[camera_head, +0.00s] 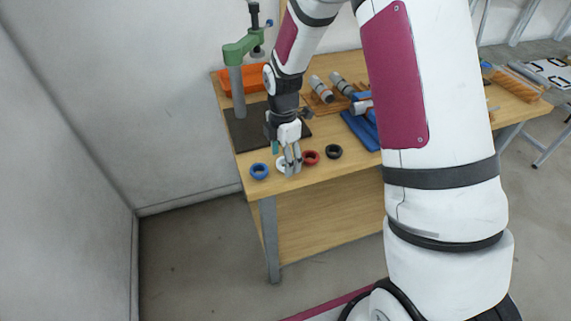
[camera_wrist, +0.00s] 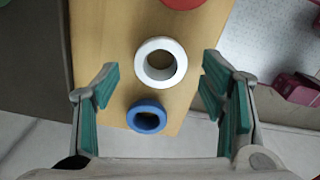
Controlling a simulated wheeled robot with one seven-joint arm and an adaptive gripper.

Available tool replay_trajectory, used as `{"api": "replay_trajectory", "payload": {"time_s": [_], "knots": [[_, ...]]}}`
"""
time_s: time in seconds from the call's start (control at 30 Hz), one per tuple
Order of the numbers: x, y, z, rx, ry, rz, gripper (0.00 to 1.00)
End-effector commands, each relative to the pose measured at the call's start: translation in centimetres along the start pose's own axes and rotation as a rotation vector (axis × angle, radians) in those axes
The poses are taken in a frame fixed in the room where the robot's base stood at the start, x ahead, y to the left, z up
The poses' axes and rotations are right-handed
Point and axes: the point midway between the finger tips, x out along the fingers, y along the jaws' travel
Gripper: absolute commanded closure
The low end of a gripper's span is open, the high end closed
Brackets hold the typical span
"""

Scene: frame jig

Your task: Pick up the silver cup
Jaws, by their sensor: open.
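The silver cup (camera_wrist: 160,62) looks like a pale, round ring with a dark hollow, seen from above in the wrist view. It stands on the wooden table between and a little beyond my fingers. In the head view the cup (camera_head: 281,164) is partly hidden behind my gripper (camera_head: 292,168). In the wrist view my gripper (camera_wrist: 160,88) is open with green-padded fingers spread left and right, and nothing is held. I cannot tell the exact height of the fingertips above the table.
A blue cup (camera_wrist: 146,117) sits close by at the table's edge. A red cup (camera_head: 311,157) and a black cup (camera_head: 333,151) stand to the right. Behind are a green press (camera_head: 243,48), a dark mat (camera_head: 247,132), an orange bin (camera_head: 258,77) and blue blocks (camera_head: 361,130).

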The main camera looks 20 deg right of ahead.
Motion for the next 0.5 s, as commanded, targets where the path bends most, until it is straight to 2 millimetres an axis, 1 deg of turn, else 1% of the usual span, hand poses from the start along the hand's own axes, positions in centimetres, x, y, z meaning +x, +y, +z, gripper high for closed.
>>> {"api": "replay_trajectory", "payload": {"time_s": [0.03,0.1,0.37,0.4,0.47,0.5], "knots": [[0.56,-0.09,-0.1,-0.002,0.001,-0.003,0.35],[1.04,-0.07,-0.07,-0.001,0.0,-0.002,0.35],[1.22,-0.03,-0.04,0.0,0.0,0.0,0.35],[1.21,-0.03,-0.04,0.0,0.0,0.0,0.44],[1.21,-0.04,-0.05,0.0,0.0,0.0,0.57],[1.21,-0.04,-0.05,0.0,0.0,0.0,0.67]]}}
